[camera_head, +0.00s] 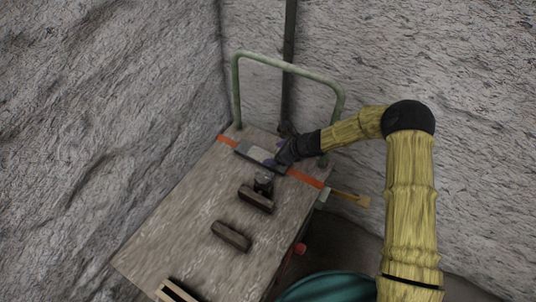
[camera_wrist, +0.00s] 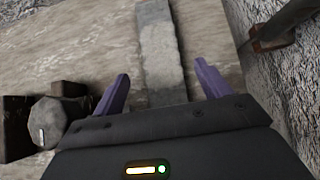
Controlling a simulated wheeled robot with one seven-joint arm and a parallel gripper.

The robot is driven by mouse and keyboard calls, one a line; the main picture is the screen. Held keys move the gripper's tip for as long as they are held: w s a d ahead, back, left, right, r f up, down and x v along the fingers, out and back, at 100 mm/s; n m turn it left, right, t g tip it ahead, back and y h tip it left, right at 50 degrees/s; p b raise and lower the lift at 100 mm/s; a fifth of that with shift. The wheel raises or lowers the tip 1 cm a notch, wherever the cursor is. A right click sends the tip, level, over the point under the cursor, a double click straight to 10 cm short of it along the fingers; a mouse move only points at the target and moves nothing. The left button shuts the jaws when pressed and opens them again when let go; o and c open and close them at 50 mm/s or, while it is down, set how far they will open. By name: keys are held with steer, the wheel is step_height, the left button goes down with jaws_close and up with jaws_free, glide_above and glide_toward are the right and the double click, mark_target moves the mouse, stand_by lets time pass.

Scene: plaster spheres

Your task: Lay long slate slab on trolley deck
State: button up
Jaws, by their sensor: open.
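The long slate slab (camera_head: 258,153) lies flat on the wooden trolley deck (camera_head: 185,215), near the green handle. It has a pale grey middle and darker ends. In the wrist view the slab (camera_wrist: 160,45) runs away from my gripper (camera_wrist: 161,72), between its two purple fingers. My gripper is open, with a visible gap on both sides of the slab. In the head view my gripper (camera_head: 276,152) is low over the slab's right part and hides some of it. I cannot tell whether the fingers touch the deck.
A grey faceted piece (camera_head: 264,181) stands beside a dark wooden block (camera_head: 256,200). Another block (camera_head: 231,236) lies nearer on the deck. The green handle (camera_head: 290,67) rises behind my gripper, close to rough walls. The deck's left side is clear.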

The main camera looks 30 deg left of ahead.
steer(key=v, duration=0.5)
steer(key=shift+d+r, duration=0.15)
stand_by(0.3)
